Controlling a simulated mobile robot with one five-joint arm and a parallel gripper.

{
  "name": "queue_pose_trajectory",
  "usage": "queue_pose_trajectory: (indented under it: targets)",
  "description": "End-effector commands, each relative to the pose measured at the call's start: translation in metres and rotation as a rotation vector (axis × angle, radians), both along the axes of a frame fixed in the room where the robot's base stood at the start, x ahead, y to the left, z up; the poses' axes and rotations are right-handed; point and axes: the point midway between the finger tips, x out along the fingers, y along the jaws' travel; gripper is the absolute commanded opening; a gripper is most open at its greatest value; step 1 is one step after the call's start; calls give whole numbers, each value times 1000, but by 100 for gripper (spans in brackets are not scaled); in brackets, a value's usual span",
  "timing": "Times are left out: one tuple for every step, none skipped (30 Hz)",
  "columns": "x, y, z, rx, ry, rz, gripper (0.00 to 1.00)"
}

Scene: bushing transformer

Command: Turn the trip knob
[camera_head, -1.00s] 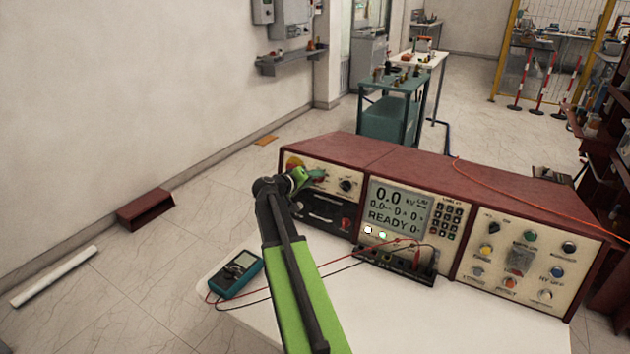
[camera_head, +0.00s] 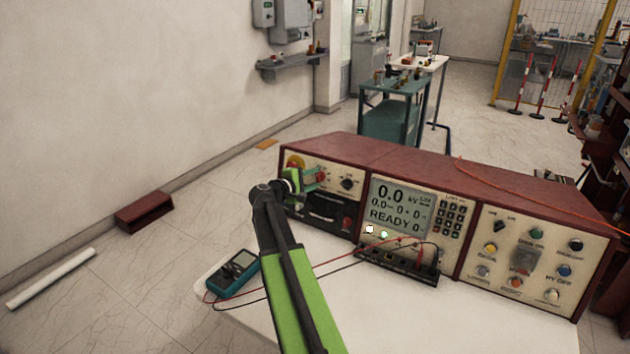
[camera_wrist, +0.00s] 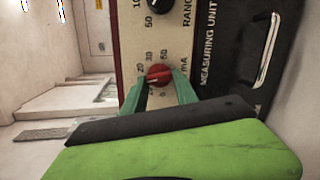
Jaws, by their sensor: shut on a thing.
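A red knob (camera_wrist: 158,74) with a numbered scale and an "mA" label is on the cream panel in the wrist view. I take it for the trip knob; no "trip" lettering is readable. My gripper (camera_wrist: 158,84) is shut on it, with a green finger at either side. In the head view, the red knob (camera_head: 320,173) shows at the tip of my gripper (camera_head: 311,179), on the left section of the red-cased test console (camera_head: 420,163). The fingers hide part of its surroundings.
A black range knob (camera_wrist: 158,4) is close beside the red knob; it also shows in the head view (camera_head: 347,184). A black measuring unit (camera_wrist: 225,60) with a metal handle adjoins the panel. A multimeter (camera_head: 233,274) with leads lies on the white table (camera_head: 410,320).

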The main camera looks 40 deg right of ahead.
Motion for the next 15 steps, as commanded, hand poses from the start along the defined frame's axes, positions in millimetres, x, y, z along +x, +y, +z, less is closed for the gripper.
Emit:
queue_pose_trajectory:
  targets:
    - [0, 2, -3, 1, 17, 5, 0]
    - [0, 2, -3, -2, 28, 9, 0]
    - [0, 2, -3, -6, 41, 12, 0]
    - [0, 2, -3, -9, 52, 15, 0]
    - [0, 2, -3, -10, 59, 17, 0]
    - [0, 2, -3, -13, 69, 19, 0]
    - [0, 2, -3, -15, 75, 21, 0]
    - [0, 2, -3, -16, 81, 22, 0]
    - [0, 2, -2, -18, 87, 24, 0]
    - [0, 2, -2, -19, 90, 25, 0]
    - [0, 2, -2, -19, 92, 25, 0]
    - [0, 2, -2, -21, 95, 26, 0]
    - [0, 2, -2, -20, 97, 27, 0]
    - [0, 2, -2, -21, 98, 28, 0]
    - [1, 2, -2, -21, 99, 28, 0]
